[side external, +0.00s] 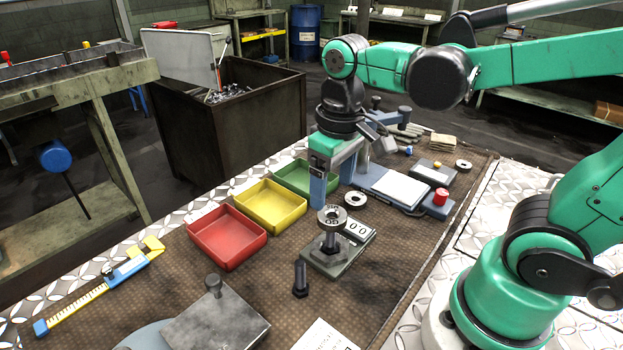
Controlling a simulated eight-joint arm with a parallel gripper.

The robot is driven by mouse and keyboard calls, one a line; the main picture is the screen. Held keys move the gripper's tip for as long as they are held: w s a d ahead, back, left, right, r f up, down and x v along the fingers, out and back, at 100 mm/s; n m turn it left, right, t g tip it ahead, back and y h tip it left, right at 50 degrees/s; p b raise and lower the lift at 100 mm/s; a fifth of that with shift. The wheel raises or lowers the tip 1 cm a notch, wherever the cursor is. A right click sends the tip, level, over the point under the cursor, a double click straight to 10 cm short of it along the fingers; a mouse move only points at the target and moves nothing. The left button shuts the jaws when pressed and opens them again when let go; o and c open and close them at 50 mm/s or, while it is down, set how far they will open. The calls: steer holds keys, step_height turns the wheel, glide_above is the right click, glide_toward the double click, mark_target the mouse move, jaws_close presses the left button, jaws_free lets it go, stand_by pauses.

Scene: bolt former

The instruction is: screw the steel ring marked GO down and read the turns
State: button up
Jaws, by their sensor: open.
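A steel ring (333,215) with dark lettering sits on top of an upright bolt (329,243). The lettering is too small to read for certain. The bolt stands on a grey block (335,262) beside a white counter (358,229) that appears to show 0.0. My gripper (334,192) points down with blue fingers, open and apart from the ring, just behind and above it. A second steel ring (355,198) lies on the mat to the right of my gripper. How far down the thread the first ring sits is hard to tell.
Red (227,238), yellow (270,206) and green (296,177) trays stand at the left. A loose bolt (300,280) stands in front. A third ring (463,165), a scale (400,187) and a red button (441,196) are at the right. A yellow-blue caliper (104,285) lies at far left.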

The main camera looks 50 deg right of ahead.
mark_target(333, 207)
steer(key=shift+s+f+g, duration=0.1)
steer(key=shift+f+g, duration=0.15)
steer(key=shift+g, duration=0.05)
steer(key=shift+f, duration=2)
steer(key=n, duration=1.5)
steer(key=c, duration=1)
